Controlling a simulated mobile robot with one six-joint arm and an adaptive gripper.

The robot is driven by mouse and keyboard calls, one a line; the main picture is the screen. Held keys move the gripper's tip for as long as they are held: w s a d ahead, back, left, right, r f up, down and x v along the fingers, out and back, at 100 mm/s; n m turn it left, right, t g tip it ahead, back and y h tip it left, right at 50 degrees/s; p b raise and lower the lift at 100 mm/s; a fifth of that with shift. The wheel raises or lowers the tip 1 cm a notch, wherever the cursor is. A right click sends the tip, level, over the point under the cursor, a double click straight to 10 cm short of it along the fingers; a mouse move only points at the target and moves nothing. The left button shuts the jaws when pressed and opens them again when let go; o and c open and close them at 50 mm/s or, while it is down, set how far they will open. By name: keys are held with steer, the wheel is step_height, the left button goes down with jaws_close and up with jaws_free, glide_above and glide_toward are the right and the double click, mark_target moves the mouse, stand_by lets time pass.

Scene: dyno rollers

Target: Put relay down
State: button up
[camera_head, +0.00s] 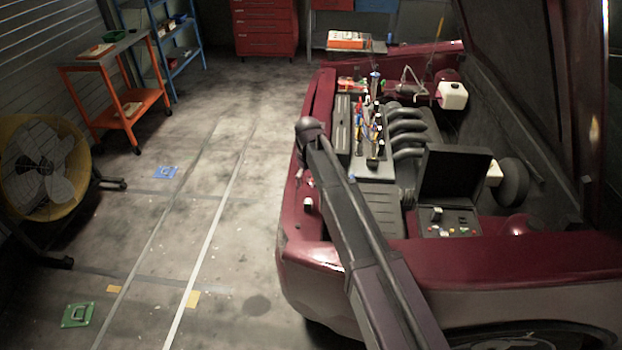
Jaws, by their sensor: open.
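An open black box (455,172) with its lid raised sits at the near right of the engine bay. Small white, red and yellow parts (440,215) show in its base; they are too small for me to tell whether one is the relay. My arm reaches from the bottom edge over the car's front to a rounded joint near the left side of the engine bay. My gripper cannot be made out beyond that joint, and no relay can be made out in it.
The maroon car (450,262) has its hood up. A white reservoir (452,95) is farther back. A yellow fan (42,165) and orange cart (107,70) stand left; the floor between is mostly clear.

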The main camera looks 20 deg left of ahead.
steer(key=shift+s+d, duration=0.1)
stand_by(0.4)
steer(key=s+d+m, duration=0.2)
steer(key=s+d, duration=0.1)
steer(key=d, duration=0.8)
steer(key=s+d+m, duration=0.3)
steer(key=d, duration=0.9)
steer(key=s+d+m, duration=0.3)
steer(key=d, duration=0.8)
steer(key=shift+s+d, duration=0.15)
steer(key=shift+s, duration=0.15)
steer(key=s+d+m, duration=0.1)
steer(key=s+d, duration=0.1)
steer(key=d, duration=0.1)
steer(key=s+d+m, duration=0.1)
steer(key=s+d, duration=0.2)
steer(key=s+d+m, duration=0.1)
steer(key=s+d, duration=0.1)
steer(key=d, duration=0.1)
steer(key=shift+s+d+m, duration=0.2)
steer(key=shift+d+m, duration=0.2)
steer(key=c, duration=0.4)
steer(key=shift+s, duration=0.1)
steer(key=shift+c, duration=0.2)
